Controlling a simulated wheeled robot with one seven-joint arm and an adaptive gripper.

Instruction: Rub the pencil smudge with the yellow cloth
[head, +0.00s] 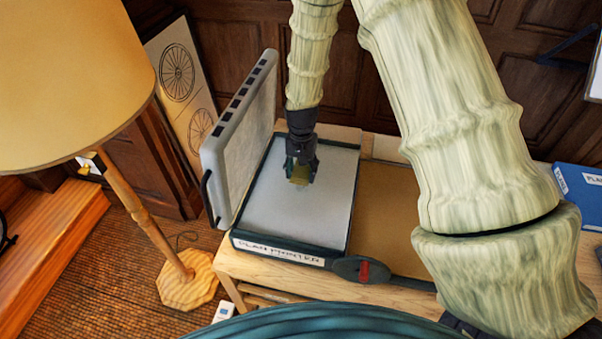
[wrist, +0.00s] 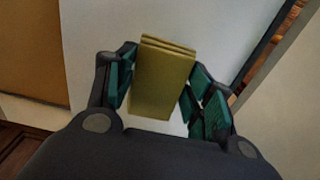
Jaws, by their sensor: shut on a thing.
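My gripper (head: 301,168) is shut on the yellow cloth (head: 299,176), a folded olive-yellow block. In the wrist view the cloth (wrist: 164,80) sits between the green finger pads of my gripper (wrist: 160,95). I cannot tell whether the cloth touches the surface. A faint darker patch, possibly the pencil smudge, shows just below the cloth in the head view, but it is too small to be sure. The gripper may hide part of it.
A brown board (head: 385,220) lies to the right, with a dark tool with a red part (head: 366,271) at the front. A lamp (head: 70,75) stands at left and a blue folder (head: 580,190) lies far right.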

